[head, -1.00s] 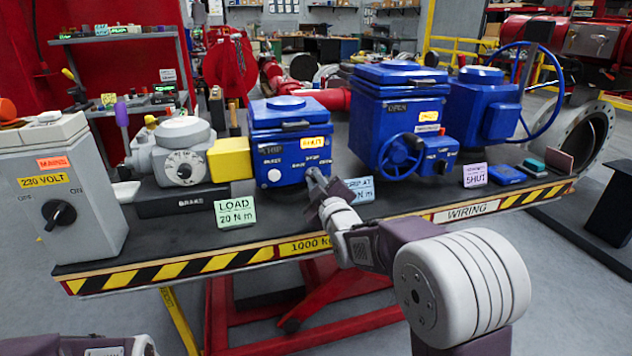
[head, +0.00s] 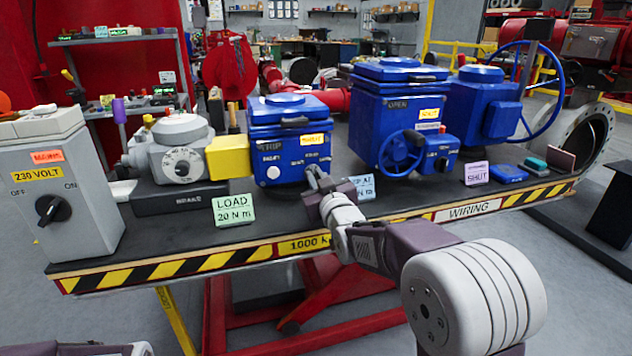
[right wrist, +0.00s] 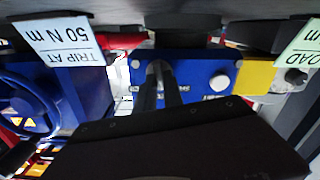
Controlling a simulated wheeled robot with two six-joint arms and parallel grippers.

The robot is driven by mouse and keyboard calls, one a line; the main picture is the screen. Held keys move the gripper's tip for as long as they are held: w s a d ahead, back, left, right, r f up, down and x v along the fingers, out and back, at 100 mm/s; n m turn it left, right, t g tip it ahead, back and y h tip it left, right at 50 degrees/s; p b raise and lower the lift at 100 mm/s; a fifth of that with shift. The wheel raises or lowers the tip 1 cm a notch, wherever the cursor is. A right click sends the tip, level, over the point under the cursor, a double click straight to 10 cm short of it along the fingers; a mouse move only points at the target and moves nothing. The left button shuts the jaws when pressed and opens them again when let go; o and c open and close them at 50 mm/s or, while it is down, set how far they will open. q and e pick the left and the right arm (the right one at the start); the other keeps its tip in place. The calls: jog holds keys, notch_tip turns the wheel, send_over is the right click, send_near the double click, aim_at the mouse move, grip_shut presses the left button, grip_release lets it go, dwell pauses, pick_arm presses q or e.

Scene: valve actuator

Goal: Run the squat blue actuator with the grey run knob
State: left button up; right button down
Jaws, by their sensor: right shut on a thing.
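The squat blue actuator (head: 285,115) stands on the dark bench top, joined on its left to a yellow block. Its front face has white lettering, a white button (head: 273,173) and a yellow label. My right gripper (head: 311,172) reaches from the front to the lower right of that face. In the right wrist view, which is upside down, its dark fingers (right wrist: 163,82) are close together against the blue face (right wrist: 205,75). They are shut on the grey run knob, which they hide. My left arm shows only at the bottom left edge, without its gripper.
Left are a grey brake unit (head: 182,160) and a grey 230 volt switch box (head: 60,195). A green load card (head: 234,209) and a trip card (head: 363,188) stand at the front. A taller blue actuator with a handwheel (head: 400,150) stands to the right.

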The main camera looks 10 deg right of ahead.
jog(key=shift+m+b, duration=0.3)
jog(key=shift+m, duration=0.8)
jog(key=c, duration=1.5)
grip_release()
jog(key=shift+o, duration=0.2)
jog(key=shift+s, duration=0.15)
jog(key=s+p, duration=0.1)
jog(key=s, duration=0.7)
jog(key=shift+s+d, duration=0.2)
jog(key=shift+s, duration=0.2)
jog(key=shift+f, duration=0.1)
